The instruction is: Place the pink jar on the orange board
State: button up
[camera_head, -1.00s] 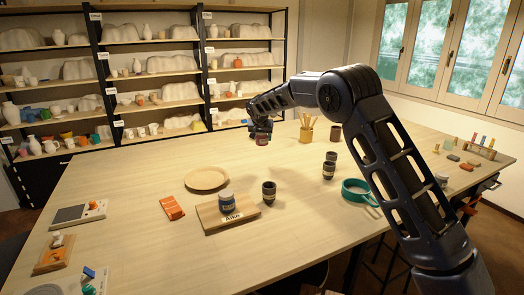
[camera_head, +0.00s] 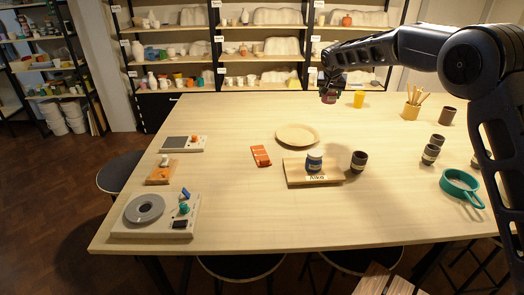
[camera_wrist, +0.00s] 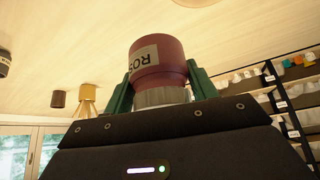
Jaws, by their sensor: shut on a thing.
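The dark pink jar (camera_wrist: 158,62) with a pale label reading "ROS" is between the green fingers of my gripper (camera_wrist: 160,88) in the wrist view. My gripper (camera_head: 331,86) is shut on it. In the head view, the jar (camera_head: 328,98) hangs from my gripper above the far part of the table. A small orange-brown board (camera_head: 162,173) lies at the table's left side with a small pale object on it. A flat orange-red piece (camera_head: 261,155) with pale marks lies near the middle; I cannot tell which of these two is the orange board.
A wooden board (camera_head: 297,179) labelled "Aiko" bears a blue jar (camera_head: 314,161). Devices (camera_head: 155,216) line the left edge. The table's front middle is clear.

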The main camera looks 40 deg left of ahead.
jog(key=s+a+n+g+y, duration=0.1)
jog(key=s+a, duration=0.3)
jog(key=s, duration=0.3)
jog(key=s+a+n, duration=0.2)
jog(key=s+a, duration=0.2)
jog(key=s, duration=0.3)
jog(key=n+g+y, duration=0.1)
jog(key=n+y, duration=0.1)
jog(key=n, duration=0.1)
send_over(259, 151)
jog(key=s+d, duration=0.1)
jog(key=d, duration=0.1)
notch_tip(259, 151, down, 19)
jog(key=shift+s+d, duration=0.1)
jog(key=shift+s, duration=0.05)
jog(key=shift+f, duration=0.1)
jog(key=o, duration=1.1)
jog(key=shift+o, duration=0.2)
jog(key=v, duration=1.2)
jog(key=shift+a, duration=0.2)
